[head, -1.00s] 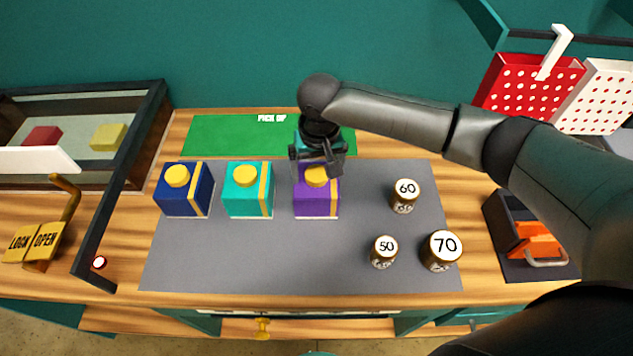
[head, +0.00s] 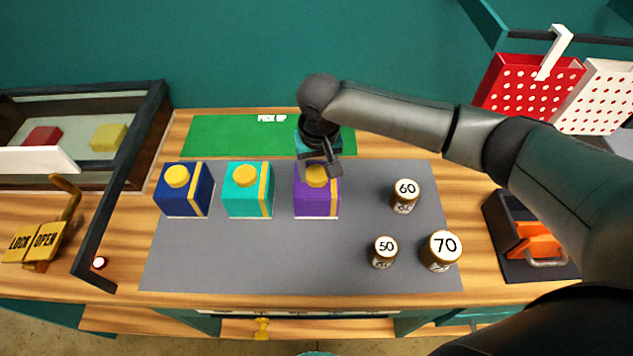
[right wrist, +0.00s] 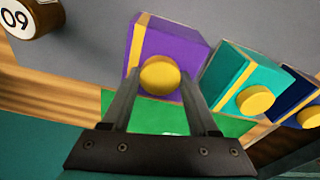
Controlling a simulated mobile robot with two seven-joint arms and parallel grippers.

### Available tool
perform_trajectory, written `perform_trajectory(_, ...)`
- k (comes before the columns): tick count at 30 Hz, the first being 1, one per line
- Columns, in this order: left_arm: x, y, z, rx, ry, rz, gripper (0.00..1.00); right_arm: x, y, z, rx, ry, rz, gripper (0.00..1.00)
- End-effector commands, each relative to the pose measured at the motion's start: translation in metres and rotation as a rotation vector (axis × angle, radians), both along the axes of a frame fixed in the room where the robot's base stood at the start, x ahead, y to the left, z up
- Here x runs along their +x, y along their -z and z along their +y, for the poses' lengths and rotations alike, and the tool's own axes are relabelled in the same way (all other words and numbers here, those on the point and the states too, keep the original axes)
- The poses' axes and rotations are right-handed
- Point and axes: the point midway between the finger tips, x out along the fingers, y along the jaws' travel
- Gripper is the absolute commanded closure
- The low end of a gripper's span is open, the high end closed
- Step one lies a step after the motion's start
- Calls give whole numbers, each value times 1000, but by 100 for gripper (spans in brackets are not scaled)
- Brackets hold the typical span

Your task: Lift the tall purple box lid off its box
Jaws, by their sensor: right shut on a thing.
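The tall purple box lid (head: 310,199) sits on its box on the grey mat, with a yellow stripe and a round yellow knob on top. The white lower edge of the box shows beneath the lid. My right gripper (head: 322,172) is at the knob, coming from behind and above, and its fingers are shut on the knob. In the right wrist view the fingers (right wrist: 160,84) lie on both sides of the yellow knob (right wrist: 160,74), with the purple lid (right wrist: 168,48) beyond. My left gripper is in neither view.
A teal box (head: 243,201) and a blue box (head: 181,199) with yellow knobs stand left of the purple one. Weights marked 60 (head: 404,197), 50 (head: 383,253) and 70 (head: 440,251) stand right. A green pick-up mat (head: 230,135) lies behind.

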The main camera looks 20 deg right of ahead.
Motion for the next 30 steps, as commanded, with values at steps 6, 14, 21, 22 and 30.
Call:
perform_trajectory(6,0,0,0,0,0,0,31,0,0,0,0,0,0,100)
perform_trajectory(14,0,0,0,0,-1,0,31,0,-1,0,0,0,-1,100)
perform_trajectory(21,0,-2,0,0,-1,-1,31,1,-20,0,1,0,-3,100)
perform_trajectory(22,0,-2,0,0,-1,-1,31,1,-24,0,1,0,-4,100)
perform_trajectory(30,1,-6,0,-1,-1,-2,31,2,-84,0,3,0,-5,100)
